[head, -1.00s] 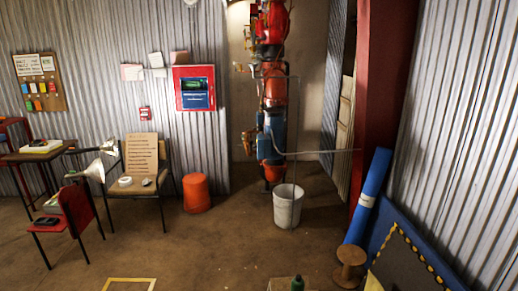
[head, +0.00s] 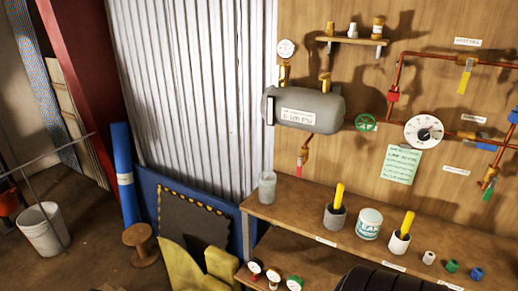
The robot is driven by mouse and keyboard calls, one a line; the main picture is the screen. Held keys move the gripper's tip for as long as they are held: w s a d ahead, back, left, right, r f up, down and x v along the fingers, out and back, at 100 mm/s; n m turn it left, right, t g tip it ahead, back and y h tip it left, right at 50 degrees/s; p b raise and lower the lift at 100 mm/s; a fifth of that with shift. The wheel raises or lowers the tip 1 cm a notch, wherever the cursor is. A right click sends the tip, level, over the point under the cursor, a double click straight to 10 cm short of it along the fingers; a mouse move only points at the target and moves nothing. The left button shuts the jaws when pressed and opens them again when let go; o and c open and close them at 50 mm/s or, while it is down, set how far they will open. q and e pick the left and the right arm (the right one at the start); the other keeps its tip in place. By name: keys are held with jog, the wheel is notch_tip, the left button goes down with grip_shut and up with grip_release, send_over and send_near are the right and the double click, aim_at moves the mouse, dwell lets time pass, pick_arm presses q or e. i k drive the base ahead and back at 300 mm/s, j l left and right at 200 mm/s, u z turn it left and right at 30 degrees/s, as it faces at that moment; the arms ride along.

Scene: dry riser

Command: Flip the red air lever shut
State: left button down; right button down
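A small red lever (head: 299,170) hangs straight down from a brass valve (head: 304,155) under the grey tank (head: 318,109). A red fitting (head: 393,96) sits on the copper pipe right of the tank; I cannot tell whether it has a handle. Other levers on the pipes are yellow (head: 464,80), blue (head: 511,117) and green (head: 488,193). Their labels are too small to read surely.
A wooden bench (head: 300,212) below the pipes holds cups, a white tub (head: 369,223) and small caps. A green handwheel (head: 366,122) and a gauge (head: 424,131) are on the wall. A yellow object (head: 190,268) and a wooden spool (head: 139,243) stand on the floor left.

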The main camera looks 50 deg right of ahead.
aim_at(299, 167)
jog(key=z, duration=2)
